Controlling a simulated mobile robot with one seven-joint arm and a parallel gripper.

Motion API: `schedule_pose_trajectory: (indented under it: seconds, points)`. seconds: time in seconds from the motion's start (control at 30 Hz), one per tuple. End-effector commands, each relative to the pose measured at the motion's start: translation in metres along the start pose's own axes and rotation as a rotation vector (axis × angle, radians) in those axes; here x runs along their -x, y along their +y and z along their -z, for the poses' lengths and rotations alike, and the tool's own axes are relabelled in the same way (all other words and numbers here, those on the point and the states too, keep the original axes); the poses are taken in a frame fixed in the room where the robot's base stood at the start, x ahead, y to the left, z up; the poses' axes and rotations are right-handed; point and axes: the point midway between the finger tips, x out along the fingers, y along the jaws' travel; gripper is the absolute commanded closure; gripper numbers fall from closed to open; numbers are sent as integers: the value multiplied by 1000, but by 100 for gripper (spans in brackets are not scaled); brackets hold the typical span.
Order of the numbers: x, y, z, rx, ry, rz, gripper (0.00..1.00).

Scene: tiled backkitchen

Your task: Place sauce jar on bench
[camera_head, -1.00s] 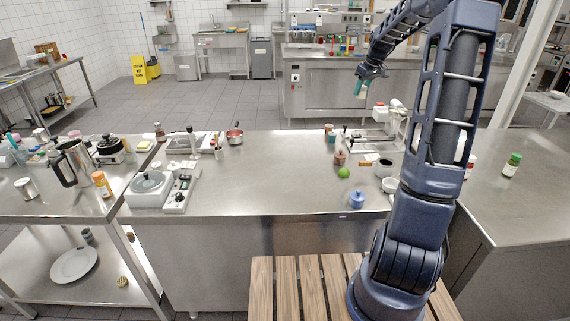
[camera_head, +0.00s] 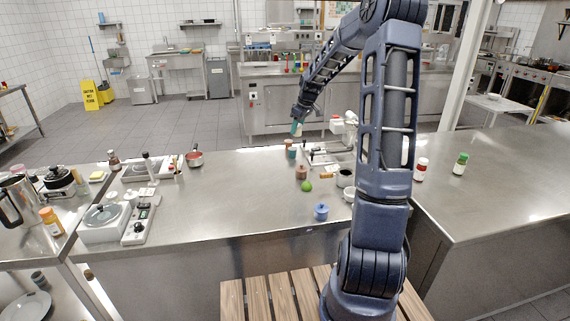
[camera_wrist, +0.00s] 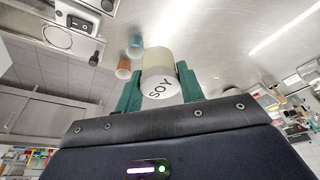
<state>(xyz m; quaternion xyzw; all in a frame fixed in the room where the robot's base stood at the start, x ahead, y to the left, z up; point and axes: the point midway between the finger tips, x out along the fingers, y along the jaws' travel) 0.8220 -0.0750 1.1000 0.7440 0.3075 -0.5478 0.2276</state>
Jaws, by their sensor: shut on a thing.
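The sauce jar (camera_wrist: 158,68) is a pale jar marked "SOY" in the wrist view. It sits between the two green fingers of my gripper (camera_wrist: 160,88), which is shut on it. In the head view my gripper (camera_head: 299,122) holds the jar (camera_head: 297,129) in the air, near the far edge of the steel bench. The bench (camera_head: 240,205) is a long, shiny worktop across the middle of the head view. The jar's far side is hidden.
The bench's middle is clear. Two bottles stand on the right-hand counter (camera_head: 500,205).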

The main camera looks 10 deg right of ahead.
Motion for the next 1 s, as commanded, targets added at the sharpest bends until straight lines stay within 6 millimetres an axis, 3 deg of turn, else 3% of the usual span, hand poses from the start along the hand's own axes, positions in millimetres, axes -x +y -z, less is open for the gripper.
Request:
schedule_pose_trajectory:
  seconds: [0.4,0.77,1.0]
  points:
    - [-86,0,-26,0,-1,2,86]
    - [-112,0,-35,0,-1,1,86]
    - [-142,-1,-44,0,-1,2,86]
